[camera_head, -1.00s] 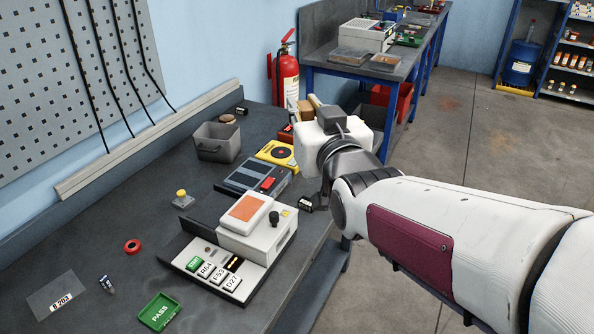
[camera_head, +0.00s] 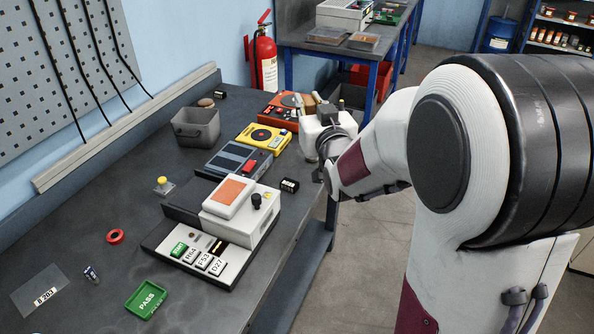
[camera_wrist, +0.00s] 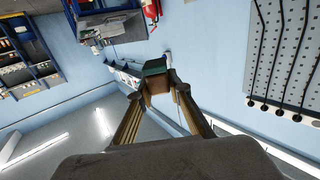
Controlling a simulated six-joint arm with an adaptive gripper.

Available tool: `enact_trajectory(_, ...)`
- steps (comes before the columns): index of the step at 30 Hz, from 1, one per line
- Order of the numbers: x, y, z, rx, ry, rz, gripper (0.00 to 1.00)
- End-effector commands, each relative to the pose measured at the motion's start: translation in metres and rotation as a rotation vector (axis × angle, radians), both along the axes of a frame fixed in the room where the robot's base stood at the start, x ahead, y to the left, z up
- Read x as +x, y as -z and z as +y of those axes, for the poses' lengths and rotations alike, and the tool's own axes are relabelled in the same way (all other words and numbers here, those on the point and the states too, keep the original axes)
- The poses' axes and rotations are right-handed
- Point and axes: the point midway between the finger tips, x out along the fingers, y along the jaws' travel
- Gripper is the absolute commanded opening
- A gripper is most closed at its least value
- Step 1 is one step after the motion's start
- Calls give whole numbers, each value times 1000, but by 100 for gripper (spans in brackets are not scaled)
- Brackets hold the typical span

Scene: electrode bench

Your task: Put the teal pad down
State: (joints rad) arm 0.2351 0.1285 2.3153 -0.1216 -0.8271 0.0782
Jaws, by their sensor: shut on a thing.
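In the wrist view my gripper (camera_wrist: 155,90) is shut on the teal pad (camera_wrist: 154,68), a small block with a dark teal end and brown sides. The pad sits between the two fingertips. In the head view my gripper is beyond the right edge of the bench's far end, raised, its fingers mostly hidden behind my white wrist. A small brown block (camera_head: 308,103) shows beside the wrist there; I cannot tell whether it is the held pad.
The grey bench (camera_head: 75,237) carries a white device with an orange pad (camera_head: 231,190), a yellow device (camera_head: 263,137), an orange device (camera_head: 279,107), a grey bin (camera_head: 196,127) and a green PASS tray (camera_head: 146,300). Bare bench top shows at the left. A fire extinguisher (camera_head: 264,60) stands behind.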

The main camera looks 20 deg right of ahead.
Motion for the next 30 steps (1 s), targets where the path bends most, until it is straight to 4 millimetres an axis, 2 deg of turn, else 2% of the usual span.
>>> enact_trajectory(18,72,51,-62,0,-27,2,0)
enact_trajectory(30,114,91,-94,0,-95,3,0)
